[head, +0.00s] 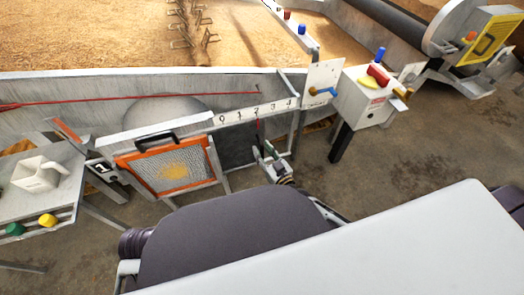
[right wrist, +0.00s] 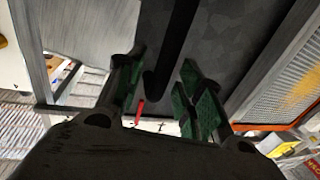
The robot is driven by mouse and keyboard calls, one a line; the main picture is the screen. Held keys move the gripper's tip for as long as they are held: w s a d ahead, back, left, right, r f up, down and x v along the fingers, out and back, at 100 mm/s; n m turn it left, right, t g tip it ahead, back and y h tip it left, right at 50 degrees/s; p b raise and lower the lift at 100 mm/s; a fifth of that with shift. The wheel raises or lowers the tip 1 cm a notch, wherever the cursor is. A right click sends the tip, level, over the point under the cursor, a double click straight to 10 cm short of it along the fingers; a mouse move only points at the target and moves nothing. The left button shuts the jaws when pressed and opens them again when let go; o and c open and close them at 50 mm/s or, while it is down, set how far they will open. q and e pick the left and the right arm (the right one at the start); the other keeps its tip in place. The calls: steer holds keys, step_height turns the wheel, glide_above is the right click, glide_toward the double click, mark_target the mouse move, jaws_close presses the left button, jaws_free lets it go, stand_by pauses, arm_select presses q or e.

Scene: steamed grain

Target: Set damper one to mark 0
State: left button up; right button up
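The damper scale (head: 246,114) is a white strip numbered 0 to 4 on the front of the grain bed. A thin red pointer (head: 258,124) stands at about mark 2; a red piece also shows in the right wrist view (right wrist: 140,112). A dark damper rod (right wrist: 178,45) reaches in between the fingers of my right gripper (right wrist: 165,72), with gaps visible at its sides. My right gripper (head: 268,158) is open, low in front of the scale, below about mark 2. Whether it touches the rod is unclear. My left gripper is not in view.
An orange-framed mesh screen (head: 170,167) is left of the scale. A white control box (head: 365,97) with coloured handles stands to the right. The floor (head: 420,150) at right is clear.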

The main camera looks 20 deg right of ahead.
steer(key=shift+w+a, duration=0.1)
steer(key=shift+w, duration=0.4)
jaws_close()
